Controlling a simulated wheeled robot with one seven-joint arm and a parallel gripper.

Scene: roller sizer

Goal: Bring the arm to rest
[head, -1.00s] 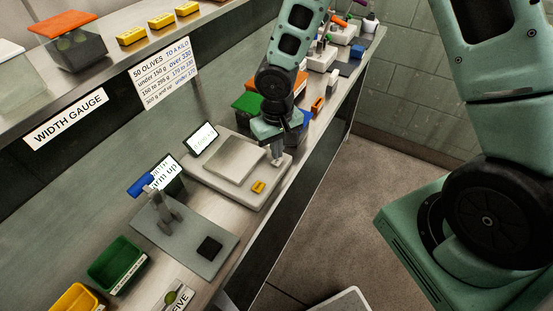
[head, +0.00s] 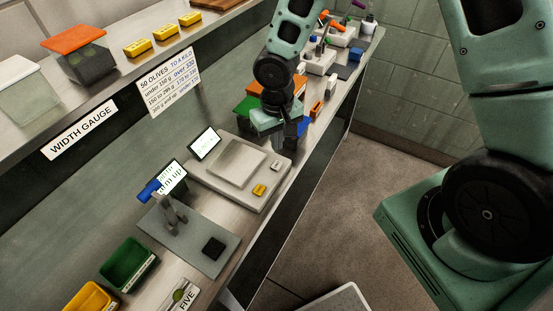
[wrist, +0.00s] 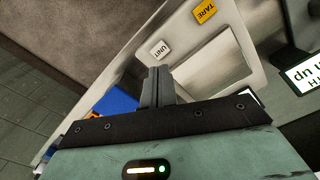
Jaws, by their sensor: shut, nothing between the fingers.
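My gripper (head: 279,141) hangs over the far right end of the bench scale (head: 228,190) in the head view. Its fingers are together and hold nothing. In the wrist view the shut fingers (wrist: 157,86) show in front of the scale's pale body, near the grey UNIT button (wrist: 159,49). The yellow TARE button (wrist: 205,11) is farther up in that view. I cannot tell the exact height of the fingertips above the bench.
Green (head: 128,263) and yellow (head: 92,298) bins are at the lower left. Coloured bins and small tools crowd the bench behind my gripper. The floor (head: 330,215) to the right is clear.

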